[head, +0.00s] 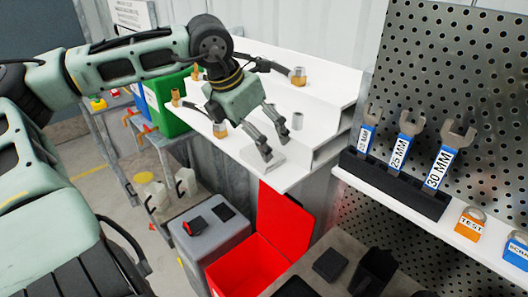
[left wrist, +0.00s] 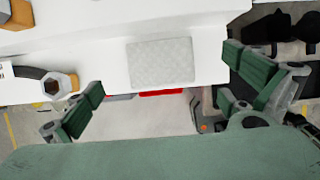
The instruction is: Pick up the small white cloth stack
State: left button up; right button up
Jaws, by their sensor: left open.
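The small white cloth stack (head: 263,158) lies flat on the white shelf (head: 300,174), near its front edge. In the left wrist view the cloth stack (left wrist: 162,63) is a pale, lightly textured square between and beyond the two fingers. My left gripper (head: 276,144) is open, with its fingers pointing down over the stack; in the left wrist view the gripper (left wrist: 165,92) has its fingers wide apart and nothing between them. I cannot tell the exact height of the fingertips above the stack. My right gripper does not show.
A pegboard (head: 450,70) and a rack of labelled wrenches (head: 400,181) stand at the right.

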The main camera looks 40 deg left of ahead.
aim_at(258, 154)
pick_arm(q)
jog(key=p+x, duration=0.2)
jog(key=x, duration=0.1)
jog(key=shift+s+f, duration=0.1)
jog(key=shift+f, duration=0.2)
jog(key=shift+x, duration=0.85)
jog(key=shift+a, duration=0.1)
jog(key=c, duration=1.2)
jog(key=shift+c, duration=0.4)
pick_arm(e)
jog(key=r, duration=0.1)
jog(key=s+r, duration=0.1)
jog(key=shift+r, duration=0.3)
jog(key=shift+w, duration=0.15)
